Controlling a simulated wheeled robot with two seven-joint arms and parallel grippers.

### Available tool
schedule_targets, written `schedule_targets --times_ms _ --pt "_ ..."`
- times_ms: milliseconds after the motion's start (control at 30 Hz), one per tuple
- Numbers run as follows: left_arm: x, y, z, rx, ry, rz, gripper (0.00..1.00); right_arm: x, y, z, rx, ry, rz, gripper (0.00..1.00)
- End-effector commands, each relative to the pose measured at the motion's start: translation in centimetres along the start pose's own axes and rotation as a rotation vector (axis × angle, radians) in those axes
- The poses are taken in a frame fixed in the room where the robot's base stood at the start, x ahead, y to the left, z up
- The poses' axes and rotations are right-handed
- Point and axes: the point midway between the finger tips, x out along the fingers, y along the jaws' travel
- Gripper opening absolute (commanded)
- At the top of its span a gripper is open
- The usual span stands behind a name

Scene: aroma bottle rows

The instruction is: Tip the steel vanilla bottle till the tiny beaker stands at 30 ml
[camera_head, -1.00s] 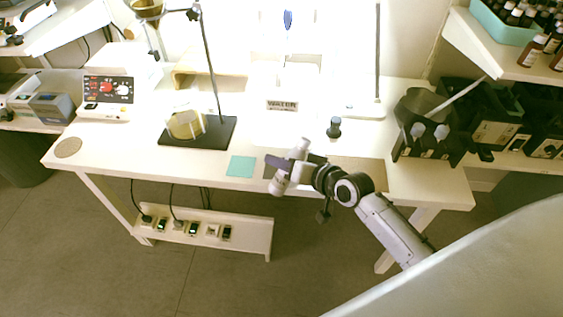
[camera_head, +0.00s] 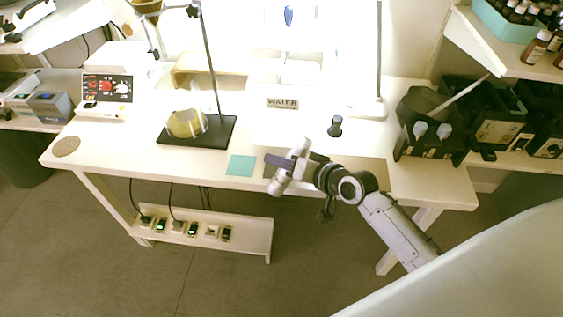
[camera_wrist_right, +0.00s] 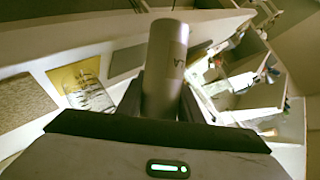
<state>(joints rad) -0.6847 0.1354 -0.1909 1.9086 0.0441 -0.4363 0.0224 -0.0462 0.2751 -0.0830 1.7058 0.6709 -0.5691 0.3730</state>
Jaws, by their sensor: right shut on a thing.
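My right gripper (camera_head: 297,165) is shut on the steel bottle (camera_wrist_right: 163,70), above the front edge of the white table. In the right wrist view the bottle is a plain grey cylinder between the fingers, with part of a dark letter marking showing. In the head view the bottle (camera_head: 281,183) looks tilted, and the gripper covers part of it. A small clear glass vessel (camera_wrist_right: 88,94), likely the tiny beaker, shows left of the bottle in the right wrist view, apart from it. Its liquid level is too unclear to read. My left gripper is out of view.
A teal mat (camera_head: 240,165) lies left of my gripper. A dark capped jar (camera_head: 335,128) stands behind it to the right. A stand with a dark base (camera_head: 222,131) and a round flask (camera_head: 186,124) is at the left. Black bins (camera_head: 440,145) stand at the right.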

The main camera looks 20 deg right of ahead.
Motion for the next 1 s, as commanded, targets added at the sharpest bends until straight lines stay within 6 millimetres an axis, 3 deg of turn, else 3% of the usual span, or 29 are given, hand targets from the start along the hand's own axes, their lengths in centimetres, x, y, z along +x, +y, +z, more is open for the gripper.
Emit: schedule_targets --times_ms 1000 --pt "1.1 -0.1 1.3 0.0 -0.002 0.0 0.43 0.2 -0.1 0.4 0.081 -0.021 -0.035 0.05"
